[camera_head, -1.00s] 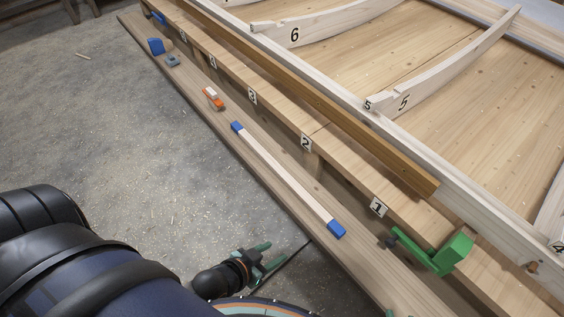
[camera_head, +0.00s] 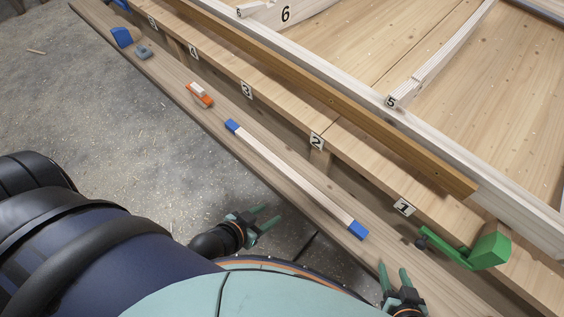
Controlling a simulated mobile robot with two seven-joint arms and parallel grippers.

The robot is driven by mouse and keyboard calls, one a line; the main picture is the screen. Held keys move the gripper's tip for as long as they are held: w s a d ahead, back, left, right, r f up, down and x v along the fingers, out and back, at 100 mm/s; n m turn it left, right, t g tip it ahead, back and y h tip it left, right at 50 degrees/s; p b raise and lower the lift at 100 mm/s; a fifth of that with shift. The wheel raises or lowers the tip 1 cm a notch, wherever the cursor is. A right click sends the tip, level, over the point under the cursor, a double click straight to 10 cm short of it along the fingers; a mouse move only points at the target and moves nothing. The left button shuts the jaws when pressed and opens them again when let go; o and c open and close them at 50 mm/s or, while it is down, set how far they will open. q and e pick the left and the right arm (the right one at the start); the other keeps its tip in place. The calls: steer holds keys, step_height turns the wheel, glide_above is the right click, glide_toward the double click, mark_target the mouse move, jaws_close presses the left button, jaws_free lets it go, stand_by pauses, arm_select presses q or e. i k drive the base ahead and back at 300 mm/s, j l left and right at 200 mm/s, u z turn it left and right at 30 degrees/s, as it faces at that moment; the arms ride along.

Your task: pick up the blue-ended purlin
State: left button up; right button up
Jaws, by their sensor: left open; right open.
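The blue-ended purlin (camera_head: 292,176) is a slim pale wooden bar with a blue block at each end. It lies flat along the plank shelf beside the trailer. My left gripper (camera_head: 268,217) is open and empty, off the shelf's near edge and below the purlin's middle in the picture. My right gripper (camera_head: 395,274) is open and empty, near the purlin's right blue end and a little below it in the picture. Neither gripper touches the purlin.
Along the shelf (camera_head: 160,80) lie an orange tool (camera_head: 200,95), a grey block (camera_head: 143,52) and a blue block (camera_head: 121,37). A green clamp (camera_head: 480,249) sits at the right on the numbered beam (camera_head: 280,118). Curved ribs (camera_head: 440,62) stand on the trailer floor.

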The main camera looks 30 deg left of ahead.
mark_target(358, 231)
steer(key=i+j, duration=0.1)
steer(key=j, duration=0.3)
steer(key=i+j, duration=0.15)
steer(key=j, duration=0.25)
steer(key=i+j, duration=0.1)
steer(key=j, duration=0.3)
steer(key=i+j, duration=0.15)
steer(key=j, duration=0.25)
